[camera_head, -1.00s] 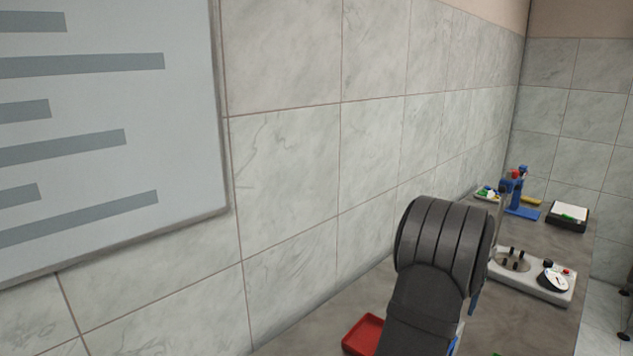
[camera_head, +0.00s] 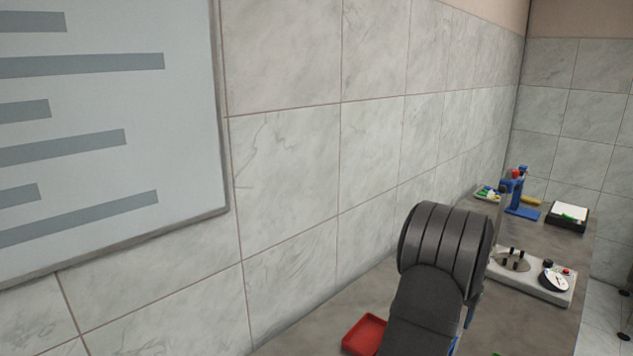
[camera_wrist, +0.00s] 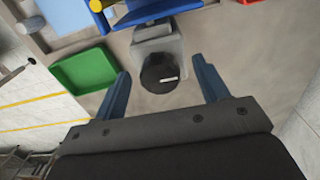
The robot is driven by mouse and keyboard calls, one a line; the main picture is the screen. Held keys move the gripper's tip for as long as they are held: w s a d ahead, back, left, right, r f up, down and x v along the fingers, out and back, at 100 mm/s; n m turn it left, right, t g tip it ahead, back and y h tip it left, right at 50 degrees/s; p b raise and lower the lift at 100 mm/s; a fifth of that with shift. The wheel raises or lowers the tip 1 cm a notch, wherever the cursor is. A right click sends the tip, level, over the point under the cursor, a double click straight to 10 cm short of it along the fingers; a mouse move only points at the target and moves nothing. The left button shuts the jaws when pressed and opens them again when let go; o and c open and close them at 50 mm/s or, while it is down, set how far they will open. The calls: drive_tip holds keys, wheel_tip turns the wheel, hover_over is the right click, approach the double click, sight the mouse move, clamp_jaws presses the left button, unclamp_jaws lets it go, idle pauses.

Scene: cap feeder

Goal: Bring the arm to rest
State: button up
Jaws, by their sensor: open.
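My gripper (camera_wrist: 163,90) shows in the wrist view with its two blue fingers spread wide apart. It is open, and nothing is held between the fingers. Beyond the fingers stands a grey block with a black round part (camera_wrist: 160,73) on it, apart from the fingers as far as I can tell. In the head view my dark arm link rises at the lower right and hides the gripper.
A green tray (camera_wrist: 83,70) lies left of the fingers in the wrist view. A red tray (camera_head: 364,335) lies by my arm on the grey bench (camera_head: 334,302). A white device (camera_head: 532,276), a blue stand (camera_head: 520,208) and a black box (camera_head: 568,217) stand farther back.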

drive_tip(key=n, duration=0.5)
drive_tip(key=m, duration=0.9)
drive_tip(key=n, duration=0.5)
drive_tip(key=shift+n, duration=0.3)
idle(0.3)
drive_tip(key=shift+o, duration=0.2)
